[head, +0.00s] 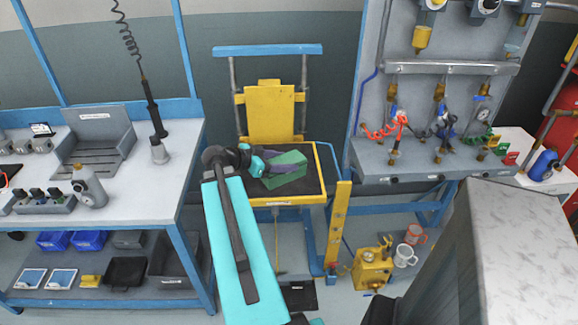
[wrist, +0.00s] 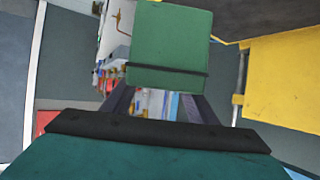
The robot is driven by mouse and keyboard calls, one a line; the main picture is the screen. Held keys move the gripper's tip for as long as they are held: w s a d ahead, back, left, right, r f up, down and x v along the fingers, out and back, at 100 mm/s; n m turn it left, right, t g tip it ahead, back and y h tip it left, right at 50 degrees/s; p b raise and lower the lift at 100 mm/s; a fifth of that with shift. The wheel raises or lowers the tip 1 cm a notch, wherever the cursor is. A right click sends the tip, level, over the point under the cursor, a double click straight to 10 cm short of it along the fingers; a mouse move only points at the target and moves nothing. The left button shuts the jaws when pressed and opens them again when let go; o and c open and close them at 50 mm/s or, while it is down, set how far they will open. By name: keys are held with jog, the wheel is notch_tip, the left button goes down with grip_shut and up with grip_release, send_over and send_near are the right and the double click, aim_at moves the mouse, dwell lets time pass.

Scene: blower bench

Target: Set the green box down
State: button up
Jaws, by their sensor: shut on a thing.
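The green box (head: 285,170) shows in the head view over the dark top of the yellow-framed stand in the middle. My gripper (head: 276,168) is shut on it. In the wrist view the green box (wrist: 170,45) is held between the dark fingers of my gripper (wrist: 160,98), with a dark band across its near end. I cannot tell whether the box touches the dark top (head: 262,187) or hangs just above it. Part of the box is hidden behind the fingers in the head view.
A workbench (head: 185,150) with a tool tray stands at the left. A yellow upright (head: 338,225) and a yellow pump unit (head: 372,268) stand right of the stand. A panel with valves and hoses (head: 440,100) is at the right. A grey cabinet (head: 520,230) fills the front right.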

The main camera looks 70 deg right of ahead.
jog(key=w+a+r+n+t+h+p, duration=0.1)
jog(key=w+a+r+n+t+p, duration=0.25)
jog(key=w+a, duration=0.65)
jog(key=w+a+r+n+t+h+p, duration=0.1)
jog(key=w+a+r+n+t+p, duration=0.3)
jog(key=w, duration=1)
jog(key=w+a+r+n+t, duration=0.25)
jog(key=w+a+r, duration=0.35)
jog(key=w+a, duration=0.4)
jog(key=w+a+r+n+t+y+p, duration=0.1)
jog(key=w+a+r+n+t+y, duration=0.2)
jog(key=a, duration=0.8)
jog(key=w+a+r+n+t+y+p, duration=0.2)
jog(key=w+a+r+n+t+y, duration=0.2)
jog(key=w+a+r+n, duration=0.3)
jog(key=w+a+r+n+t+y+p, duration=0.2)
jog(key=w+a+r+n+y, duration=0.3)
jog(key=w+a, duration=0.5)
jog(key=shift+a+r+t, duration=0.8)
jog(key=shift+a+r, duration=0.25)
jog(key=shift+a, duration=2.55)
